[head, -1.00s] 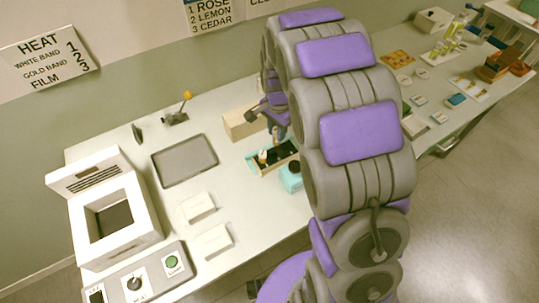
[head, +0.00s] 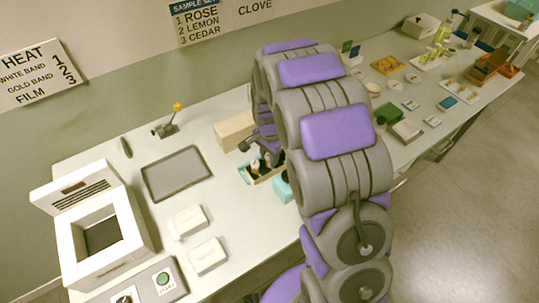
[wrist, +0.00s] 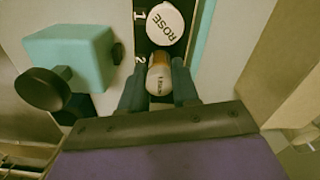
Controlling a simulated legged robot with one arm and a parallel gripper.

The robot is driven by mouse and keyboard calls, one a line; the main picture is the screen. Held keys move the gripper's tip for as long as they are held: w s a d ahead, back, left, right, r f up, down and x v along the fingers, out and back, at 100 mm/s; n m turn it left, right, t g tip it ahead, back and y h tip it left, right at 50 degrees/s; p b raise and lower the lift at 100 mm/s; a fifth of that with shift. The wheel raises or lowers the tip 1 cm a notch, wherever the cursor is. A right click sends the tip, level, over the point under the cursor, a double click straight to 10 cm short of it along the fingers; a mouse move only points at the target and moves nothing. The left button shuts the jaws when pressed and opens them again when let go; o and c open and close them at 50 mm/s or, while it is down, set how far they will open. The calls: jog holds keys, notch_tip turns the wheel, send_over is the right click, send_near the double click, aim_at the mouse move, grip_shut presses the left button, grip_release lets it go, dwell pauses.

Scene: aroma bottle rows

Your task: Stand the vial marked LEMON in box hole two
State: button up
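The box (wrist: 203,40) has teal sides and a dark inner strip marked 1 and 2. A white-capped vial marked ROSE (wrist: 165,24) stands at mark 1 in the wrist view. An amber vial with a white label (wrist: 160,76) is at mark 2; its small lettering is not clearly readable. My gripper (wrist: 159,88) has its dark fingers on both sides of this vial, apparently shut on it. The vial's lower end is hidden, so I cannot tell how deep it sits. In the head view my gripper (head: 268,160) is low over the box (head: 262,180), partly hidden by my arm.
A tan block (head: 234,130) stands behind the box. A grey tray (head: 177,173) and white boxes (head: 188,221) lie to the left.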

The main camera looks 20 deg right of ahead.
jog(key=o, duration=0.4)
jog(key=shift+a, duration=0.1)
jog(key=shift+c, duration=0.2)
notch_tip(320, 180, up, 12)
jog(key=p, duration=0.3)
jog(key=s+r+n, duration=0.2)
jog(key=s+n, duration=0.2)
jog(key=s, duration=0.7)
jog(key=s+r+n+g, duration=0.1)
jog(key=s+r+n, duration=0.2)
jog(key=s, duration=0.9)
jog(key=s+r+n, duration=0.3)
jog(key=s+n, duration=0.1)
jog(key=s, duration=0.7)
jog(key=shift+s+r+n+g, duration=0.2)
jog(key=shift+n+g, duration=0.1)
jog(key=shift+g, duration=0.1)
jog(key=shift+a, duration=0.1)
